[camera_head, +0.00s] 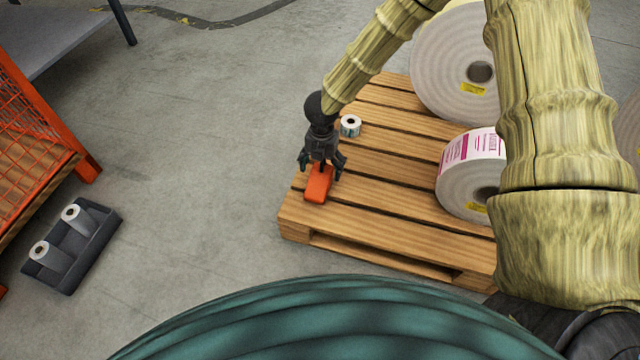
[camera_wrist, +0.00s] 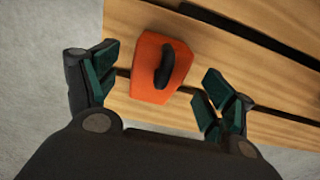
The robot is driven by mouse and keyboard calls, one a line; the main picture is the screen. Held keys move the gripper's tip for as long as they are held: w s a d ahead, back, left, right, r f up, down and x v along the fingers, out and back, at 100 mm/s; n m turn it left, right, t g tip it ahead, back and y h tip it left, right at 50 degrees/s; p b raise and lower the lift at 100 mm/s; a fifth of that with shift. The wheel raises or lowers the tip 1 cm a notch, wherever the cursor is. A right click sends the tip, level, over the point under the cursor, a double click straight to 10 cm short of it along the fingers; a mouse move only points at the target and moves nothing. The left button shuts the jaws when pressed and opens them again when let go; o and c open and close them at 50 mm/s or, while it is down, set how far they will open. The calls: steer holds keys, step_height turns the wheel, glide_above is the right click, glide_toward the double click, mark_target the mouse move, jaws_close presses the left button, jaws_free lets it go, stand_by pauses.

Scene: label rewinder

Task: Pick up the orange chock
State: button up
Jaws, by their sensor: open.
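The orange chock (camera_head: 318,187) lies on the wooden pallet (camera_head: 365,218) near its left corner. In the wrist view the chock (camera_wrist: 150,82) is a wedge-like orange block with a black handle (camera_wrist: 165,64) on top. My gripper (camera_head: 322,165) is above the chock at its far end, fingers pointing down. In the wrist view my gripper (camera_wrist: 158,95) is open, one finger on each side of the chock, with a gap on both sides. The chock appears a little beyond the fingertips.
A small roll (camera_head: 350,126) stands on the pallet just behind my gripper. Large label rolls (camera_head: 465,190) (camera_head: 450,65) sit on the pallet to the right. A dark tray (camera_head: 105,228) with white rolls and an orange mesh cage (camera_head: 30,130) stand at left.

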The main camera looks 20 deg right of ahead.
step_height(320, 180, down, 3)
steer(key=shift+w+r+b, duration=0.1)
steer(key=shift+b, duration=0.55)
steer(key=c, duration=1.3)
steer(key=shift+r, duration=0.1)
steer(key=shift+r+p, duration=0.8)
steer(key=shift+r, duration=0.05)
steer(key=shift+s+r+p, duration=0.25)
steer(key=shift+r+p, duration=0.3)
steer(key=shift+r, duration=0.05)
steer(key=shift+s+r+p, duration=0.25)
steer(key=shift+r+p, duration=0.25)
steer(key=shift+r, duration=0.05)
steer(key=s+d, duration=0.1)
steer(key=s, duration=0.4)
steer(key=s+d+p, duration=0.1)
steer(key=s, duration=0.3)
steer(key=s+r+p, duration=0.1)
steer(key=s, duration=0.4)
steer(key=shift+s+d, duration=0.35)
steer(key=shift+d, duration=0.05)
